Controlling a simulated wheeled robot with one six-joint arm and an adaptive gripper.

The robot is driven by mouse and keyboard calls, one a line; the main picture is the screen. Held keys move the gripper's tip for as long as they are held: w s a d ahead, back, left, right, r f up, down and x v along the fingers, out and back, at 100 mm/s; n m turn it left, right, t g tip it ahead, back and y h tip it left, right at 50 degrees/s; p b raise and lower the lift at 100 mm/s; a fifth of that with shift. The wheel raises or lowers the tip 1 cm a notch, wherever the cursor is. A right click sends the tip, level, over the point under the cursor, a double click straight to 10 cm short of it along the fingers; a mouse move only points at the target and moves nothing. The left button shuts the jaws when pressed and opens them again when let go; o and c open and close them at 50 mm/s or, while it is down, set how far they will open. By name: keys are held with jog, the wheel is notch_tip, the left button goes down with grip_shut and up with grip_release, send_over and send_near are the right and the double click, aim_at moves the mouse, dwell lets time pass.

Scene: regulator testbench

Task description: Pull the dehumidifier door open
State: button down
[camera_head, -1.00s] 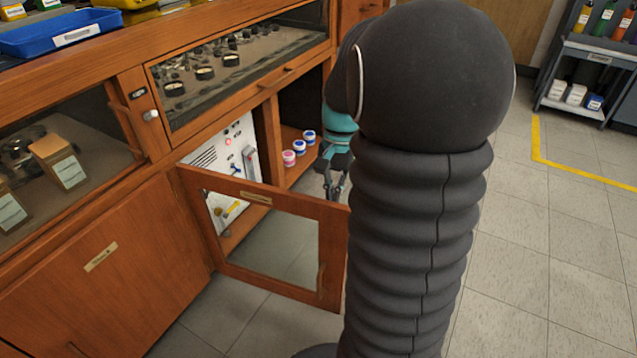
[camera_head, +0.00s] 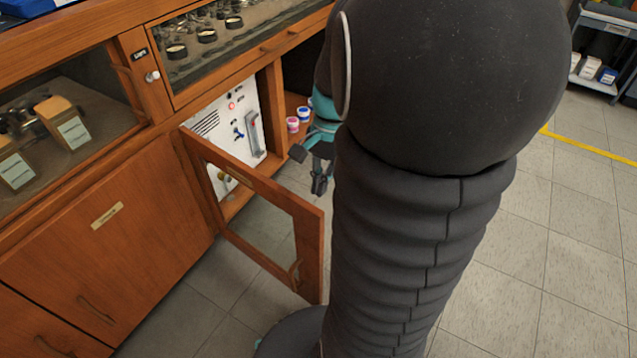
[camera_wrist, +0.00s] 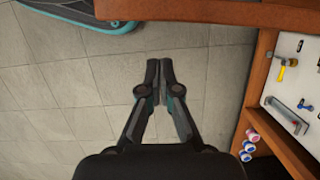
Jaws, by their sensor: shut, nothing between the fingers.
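The dehumidifier door (camera_head: 250,179), a wooden frame around a clear pane, stands swung out from the cabinet, hinged at its left side. Its small pull handle (camera_head: 295,272) is near the free edge. The dehumidifier's white panel (camera_head: 232,112) shows in the opening behind it, and also in the wrist view (camera_wrist: 288,72). My gripper (camera_head: 319,185) is on the cabinet side of the door, beyond its free edge, partly hidden by my arm. In the wrist view my gripper (camera_wrist: 160,65) is shut and empty over the floor. A wooden edge, probably the door's (camera_wrist: 215,12), runs along the top there.
Small lidded jars (camera_head: 293,124) stand on the shelf right of the panel. A closed wooden door (camera_head: 120,255) is at the left. A grey cart (camera_head: 600,50) is far right. The tiled floor (camera_head: 500,270) is clear at right.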

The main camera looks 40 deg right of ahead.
jog(key=w+d+r+p, duration=0.1)
jog(key=d+r+p, duration=0.1)
jog(key=d+r, duration=0.3)
jog(key=v, duration=0.4)
jog(key=shift+w+r, duration=0.25)
jog(key=shift+r, duration=0.15)
jog(key=shift+a, duration=0.1)
